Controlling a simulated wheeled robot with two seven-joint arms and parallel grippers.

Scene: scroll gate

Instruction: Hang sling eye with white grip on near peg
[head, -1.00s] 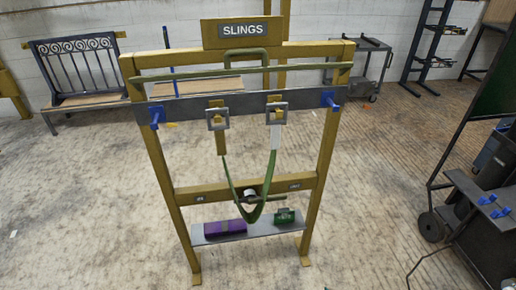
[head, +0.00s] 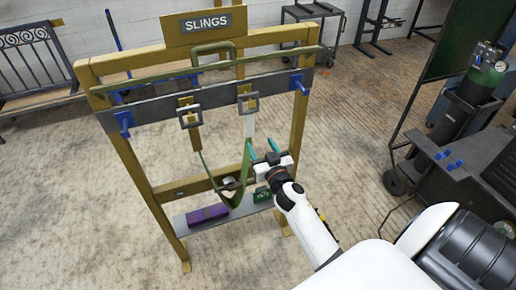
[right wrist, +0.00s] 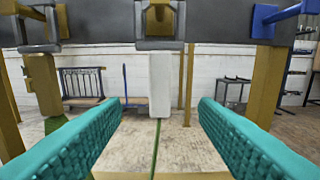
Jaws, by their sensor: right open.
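A green sling (head: 206,160) hangs in a U from two square metal eyes on the yellow rack. The right eye (head: 248,103) has a white grip (head: 249,126) below it; the left eye (head: 190,117) has a yellow one. Blue pegs stick out at the crossbar's left end (head: 124,120) and right end (head: 300,83). My right gripper (head: 264,150) is open, with teal fingers, just right of and below the white grip. In the right wrist view the white grip (right wrist: 160,85) hangs between and beyond the fingertips, untouched. My left gripper is out of view.
A green bar with a handle (head: 212,48) spans the rack's upper part. The rack's low shelf (head: 236,211) holds a purple bundle (head: 208,214) and a green item (head: 262,194). A dark cart (head: 470,160) stands at right. Floor left of the rack is clear.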

